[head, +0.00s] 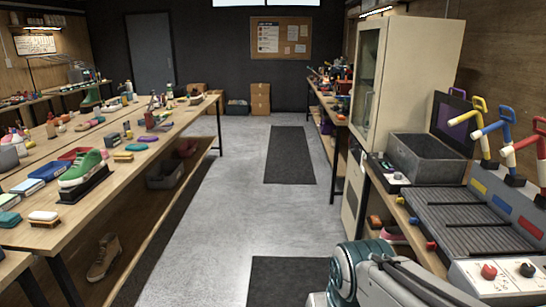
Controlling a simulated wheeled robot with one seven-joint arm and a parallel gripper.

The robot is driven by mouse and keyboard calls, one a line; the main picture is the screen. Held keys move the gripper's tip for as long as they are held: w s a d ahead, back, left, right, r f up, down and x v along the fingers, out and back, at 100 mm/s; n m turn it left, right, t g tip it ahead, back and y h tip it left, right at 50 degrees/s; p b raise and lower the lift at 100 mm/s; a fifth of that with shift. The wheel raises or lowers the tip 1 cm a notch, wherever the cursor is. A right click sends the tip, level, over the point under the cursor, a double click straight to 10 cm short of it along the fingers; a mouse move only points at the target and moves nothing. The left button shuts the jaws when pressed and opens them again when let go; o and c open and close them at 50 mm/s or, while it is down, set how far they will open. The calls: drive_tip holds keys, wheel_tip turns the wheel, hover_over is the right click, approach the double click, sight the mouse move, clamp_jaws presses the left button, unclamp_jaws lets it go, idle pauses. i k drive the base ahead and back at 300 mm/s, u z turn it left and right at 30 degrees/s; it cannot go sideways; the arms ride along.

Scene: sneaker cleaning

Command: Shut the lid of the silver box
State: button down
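A grey metallic open-topped box (425,172), the likely silver box, sits on the right-hand bench beside the cream cabinet. Its top is open and its inside looks empty. A dark-framed panel with a purple face (459,122) stands upright at its right side. It looks like the raised lid, but I cannot see a hinge. Part of my teal and white arm shows at the bottom right, in front of the bench and well short of the box. My gripper is not in view.
A machine with ribbed grey trays (463,222) and coloured upright handles stands nearer on the bench. A tall cream cabinet (420,62) with a glass door stands behind the box. The left table (117,172) holds shoes and brushes.

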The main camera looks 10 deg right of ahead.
sight(455, 136)
drive_tip(key=u, duration=0.15)
drive_tip(key=i, duration=1.6)
drive_tip(key=z, duration=0.3)
drive_tip(key=i, duration=1.3)
drive_tip(key=z, duration=1.8)
drive_tip(key=i, duration=0.85)
drive_tip(key=z, duration=0.7)
